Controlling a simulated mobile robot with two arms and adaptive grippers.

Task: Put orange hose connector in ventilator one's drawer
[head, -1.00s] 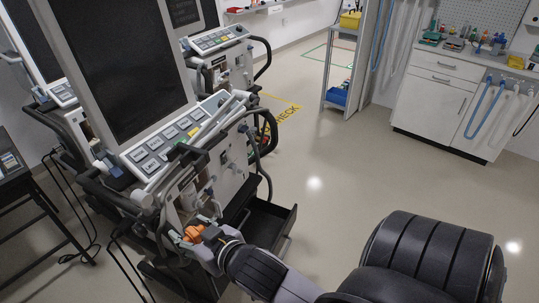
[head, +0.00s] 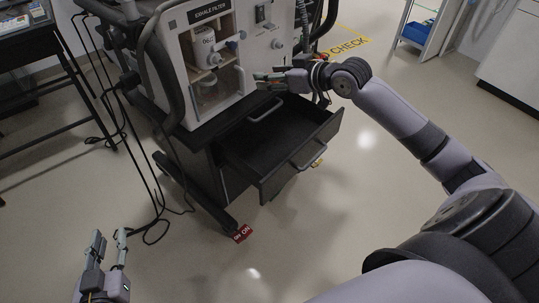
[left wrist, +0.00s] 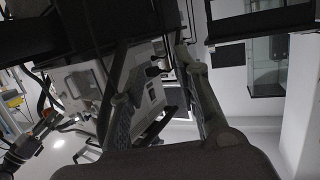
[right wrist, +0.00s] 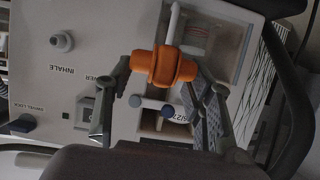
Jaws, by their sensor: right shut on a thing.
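The orange hose connector (right wrist: 165,66) is held between the fingers of my right gripper (right wrist: 166,75) in the right wrist view. In the head view my right gripper (head: 268,80) is in front of the ventilator's white panel, above the back part of the open drawer; the connector cannot be made out clearly there. The dark drawer (head: 305,160) is pulled out below the ventilator (head: 190,75) and looks empty. My left gripper (head: 109,238) is open and empty at the lower left, apart from the ventilator; its spread fingers also show in the left wrist view (left wrist: 155,85).
Black cables (head: 140,185) hang to the floor left of the cart. A dark table (head: 50,65) stands at the left. The floor in front of the drawer is clear.

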